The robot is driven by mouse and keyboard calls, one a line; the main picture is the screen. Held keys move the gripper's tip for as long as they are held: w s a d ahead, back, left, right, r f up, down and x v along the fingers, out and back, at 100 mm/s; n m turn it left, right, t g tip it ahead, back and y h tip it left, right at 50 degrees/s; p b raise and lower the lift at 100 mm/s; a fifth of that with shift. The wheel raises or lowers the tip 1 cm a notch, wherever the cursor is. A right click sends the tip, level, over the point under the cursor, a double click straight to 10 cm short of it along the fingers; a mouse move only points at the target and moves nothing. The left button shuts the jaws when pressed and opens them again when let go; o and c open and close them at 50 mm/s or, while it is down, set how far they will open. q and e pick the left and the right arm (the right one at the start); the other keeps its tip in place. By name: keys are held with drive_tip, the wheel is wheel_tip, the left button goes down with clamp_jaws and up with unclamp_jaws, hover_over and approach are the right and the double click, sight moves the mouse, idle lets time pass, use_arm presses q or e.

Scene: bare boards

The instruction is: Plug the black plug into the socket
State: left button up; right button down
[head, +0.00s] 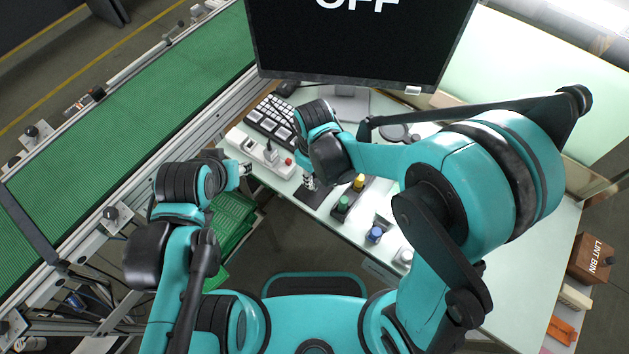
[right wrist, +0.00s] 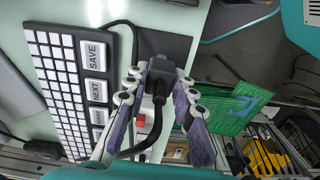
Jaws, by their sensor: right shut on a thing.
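My right gripper (head: 308,181) is over a small black mat (head: 318,193) in the head view. In the right wrist view its fingers (right wrist: 157,82) are shut on the black plug (right wrist: 159,75), with a black cable attached. The plug is hard to make out in the head view. The white socket strip (head: 247,145) lies left of this gripper, with a red switch (head: 289,162) at its near right end and a dark piece (head: 270,152) standing on it. In the wrist view the strip is mostly hidden. My left gripper (head: 246,169) is beside the bench's left edge; its finger state is unclear.
A keypad (head: 272,118) lies behind the strip. A monitor (head: 360,45) reading OFF stands at the back. Green (head: 342,204), yellow (head: 359,182) and blue (head: 375,235) knobbed items sit right of the mat.

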drive_tip(key=shift+r+p, duration=1.6)
drive_tip(key=shift+r, duration=0.85)
drive_tip(key=shift+f, duration=0.1)
